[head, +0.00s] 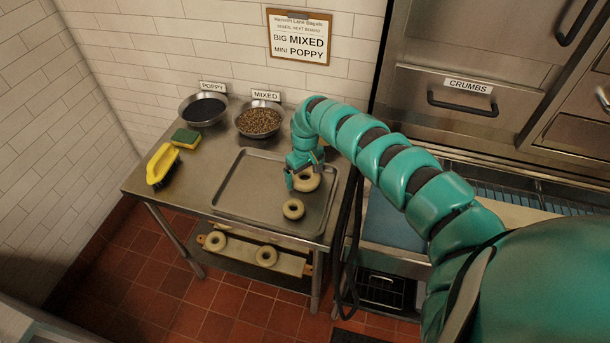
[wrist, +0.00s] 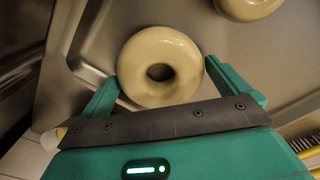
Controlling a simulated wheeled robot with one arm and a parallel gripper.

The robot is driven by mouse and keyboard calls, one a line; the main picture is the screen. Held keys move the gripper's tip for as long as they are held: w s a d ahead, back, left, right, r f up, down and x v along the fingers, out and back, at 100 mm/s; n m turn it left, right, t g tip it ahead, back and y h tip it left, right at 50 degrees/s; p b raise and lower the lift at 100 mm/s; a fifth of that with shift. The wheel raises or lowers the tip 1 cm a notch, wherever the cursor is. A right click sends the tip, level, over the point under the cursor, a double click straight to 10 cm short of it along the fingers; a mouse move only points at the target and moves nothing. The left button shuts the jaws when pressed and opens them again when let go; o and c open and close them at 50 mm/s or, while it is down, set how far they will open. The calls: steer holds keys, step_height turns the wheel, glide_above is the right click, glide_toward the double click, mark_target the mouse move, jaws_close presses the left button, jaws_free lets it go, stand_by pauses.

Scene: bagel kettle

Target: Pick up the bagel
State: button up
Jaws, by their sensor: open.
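A large pale bagel (head: 309,183) lies on the metal tray (head: 232,198) near its right side, partly hidden by my gripper in the head view. A smaller pale bagel (head: 293,209) lies on the tray just in front of it. My teal gripper (head: 302,176) is over the large bagel. In the wrist view, a glossy bagel (wrist: 133,62) sits between the spread fingers of my gripper (wrist: 161,72), one finger at each side. I cannot tell whether the fingers touch it. Part of another bagel (wrist: 248,8) shows at the top right.
A bowl of poppy seeds (head: 203,109) and a bowl of mixed seeds (head: 259,120) stand at the back of the steel table (head: 160,187). A yellow brush (head: 161,166) and a sponge (head: 185,138) lie at the left. The tray's left side is clear.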

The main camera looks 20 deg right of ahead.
steer(key=shift+c, duration=0.4)
steer(key=c, duration=0.6)
steer(key=shift+r, duration=0.1)
